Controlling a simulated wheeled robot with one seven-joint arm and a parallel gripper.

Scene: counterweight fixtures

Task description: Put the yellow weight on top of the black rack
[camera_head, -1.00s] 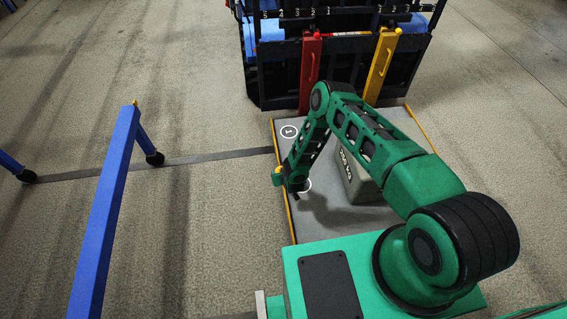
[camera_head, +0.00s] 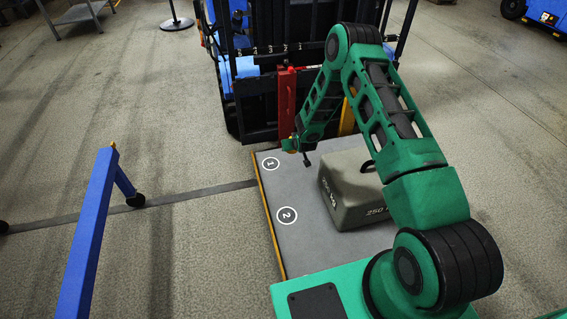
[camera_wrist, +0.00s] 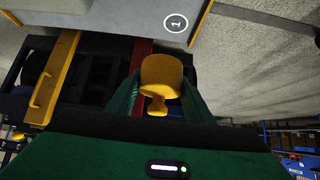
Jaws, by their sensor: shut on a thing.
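The yellow weight (camera_wrist: 161,73) is a rounded block with a narrower stem, seen in the wrist view between the two green fingers of my gripper (camera_wrist: 160,92). My gripper is shut on it. In the head view my gripper (camera_head: 297,148) hangs above the far left part of the grey platform, near circle 1; the weight is not clearly visible there. The black rack (camera_head: 262,103) stands upright behind the platform, with a red bar (camera_head: 286,100) and a yellow bar on its front. My arm covers part of its right side.
The grey platform (camera_head: 300,240) has circles 1 and 2, both uncovered. A large grey 250-marked block (camera_head: 345,192) sits on it under my arm. A blue beam (camera_head: 90,225) stands on the floor at left. Floor between beam and platform is clear.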

